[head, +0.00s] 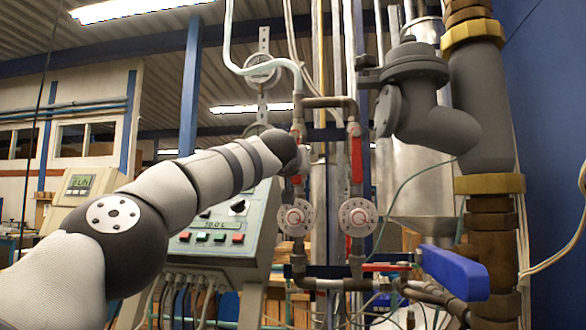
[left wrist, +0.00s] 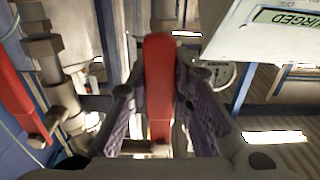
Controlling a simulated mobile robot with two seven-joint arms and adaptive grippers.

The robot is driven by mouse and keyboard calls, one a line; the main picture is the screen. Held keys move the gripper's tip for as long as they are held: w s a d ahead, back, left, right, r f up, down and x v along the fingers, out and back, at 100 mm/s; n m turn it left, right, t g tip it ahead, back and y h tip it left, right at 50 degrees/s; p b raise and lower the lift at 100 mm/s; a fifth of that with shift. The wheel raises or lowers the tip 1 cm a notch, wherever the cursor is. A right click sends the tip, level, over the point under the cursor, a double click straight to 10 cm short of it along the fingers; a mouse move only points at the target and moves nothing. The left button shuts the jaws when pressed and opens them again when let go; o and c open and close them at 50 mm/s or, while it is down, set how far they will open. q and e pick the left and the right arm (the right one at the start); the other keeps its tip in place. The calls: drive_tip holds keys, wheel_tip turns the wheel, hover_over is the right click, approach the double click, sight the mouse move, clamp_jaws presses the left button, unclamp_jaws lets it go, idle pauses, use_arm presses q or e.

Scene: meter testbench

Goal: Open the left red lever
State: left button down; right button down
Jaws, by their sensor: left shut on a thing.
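The left red lever (left wrist: 159,75) stands between the two fingers of my left gripper (left wrist: 163,88) in the left wrist view, and the gripper is shut on it. In the head view my arm's end covers most of this lever; a small red part (head: 296,179) shows just below the wrist, on the left pipe. The fingers are hidden there. The right red lever (head: 357,155) lies upright along the neighbouring pipe, and it also shows at the left of the left wrist view (left wrist: 20,108). My right gripper is not in view.
Two round white meters (head: 295,217) (head: 357,217) sit below the levers. A horizontal red lever (head: 387,267) and a large blue lever (head: 455,271) are lower right. A control box (head: 225,235) stands left, near my arm. A thick grey valve pipe (head: 415,100) is at right.

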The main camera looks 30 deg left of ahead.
use_arm(q)
drive_tip(key=shift+a+m, duration=0.2)
drive_tip(key=shift+m, duration=0.1)
drive_tip(key=c, duration=1.4)
unclamp_jaws()
drive_tip(key=shift+s, duration=0.1)
drive_tip(key=shift+s+d+r, duration=0.2)
drive_tip(key=shift+s, duration=0.05)
drive_tip(key=v, duration=1.1)
drive_tip(key=shift+s+a+f, duration=0.1)
drive_tip(key=shift+s, duration=0.1)
